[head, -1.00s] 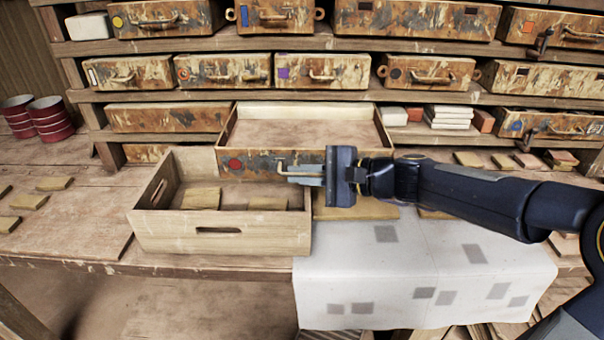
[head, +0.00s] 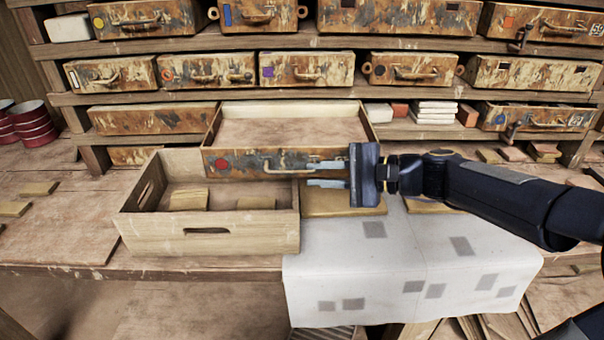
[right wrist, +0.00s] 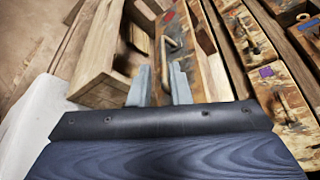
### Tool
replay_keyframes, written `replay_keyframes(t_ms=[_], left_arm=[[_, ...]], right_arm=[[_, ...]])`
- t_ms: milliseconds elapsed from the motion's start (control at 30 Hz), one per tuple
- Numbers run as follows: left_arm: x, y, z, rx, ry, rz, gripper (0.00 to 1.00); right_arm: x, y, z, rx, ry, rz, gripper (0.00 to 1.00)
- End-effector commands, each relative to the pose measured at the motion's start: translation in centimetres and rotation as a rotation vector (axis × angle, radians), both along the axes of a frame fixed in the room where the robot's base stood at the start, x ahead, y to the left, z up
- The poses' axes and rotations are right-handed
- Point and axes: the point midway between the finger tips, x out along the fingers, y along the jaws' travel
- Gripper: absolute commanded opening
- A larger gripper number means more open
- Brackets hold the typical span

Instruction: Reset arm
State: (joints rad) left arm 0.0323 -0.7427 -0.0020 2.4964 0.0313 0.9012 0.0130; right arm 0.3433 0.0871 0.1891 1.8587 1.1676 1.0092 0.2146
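My right gripper (head: 328,174) is open and empty in the head view, its two fingers apart and pointing left. It is in front of the pulled-out drawer (head: 240,163) with the red dot, just right of the drawer's metal handle (head: 290,165). My left gripper does not show in either view.
A white patterned cloth (head: 410,262) hangs over the bench edge. Shelves of closed drawers (head: 310,69) run behind. Red tins (head: 33,125) stand at far left. Loose tiles (head: 40,188) lie on the bench.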

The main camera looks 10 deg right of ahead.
Motion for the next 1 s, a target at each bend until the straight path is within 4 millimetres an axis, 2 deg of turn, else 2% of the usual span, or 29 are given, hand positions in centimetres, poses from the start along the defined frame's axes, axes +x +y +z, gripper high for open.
replay_keyframes(t_ms=[167,533,633,667,767,900,1000], left_arm=[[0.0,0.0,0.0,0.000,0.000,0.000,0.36],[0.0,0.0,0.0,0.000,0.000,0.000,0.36],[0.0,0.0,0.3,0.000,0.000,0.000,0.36],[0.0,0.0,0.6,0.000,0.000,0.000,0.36],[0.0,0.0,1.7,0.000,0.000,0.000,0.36],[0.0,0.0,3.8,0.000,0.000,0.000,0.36],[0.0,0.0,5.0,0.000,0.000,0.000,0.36]], right_arm=[[-0.6,-0.9,0.2,0.000,0.001,0.001,0.17],[-0.6,-0.8,0.2,-0.001,0.001,0.002,0.17],[-1.5,-0.6,0.4,-0.041,-0.010,0.015,0.17],[-2.2,-0.4,0.4,-0.069,-0.018,0.023,0.17],[-6.1,0.2,0.3,-0.240,-0.065,0.079,0.17],[-13.7,-0.3,-1.5,-0.598,-0.175,0.194,0.17],[-18.2,-1.7,-3.3,-0.835,-0.259,0.270,0.17]])
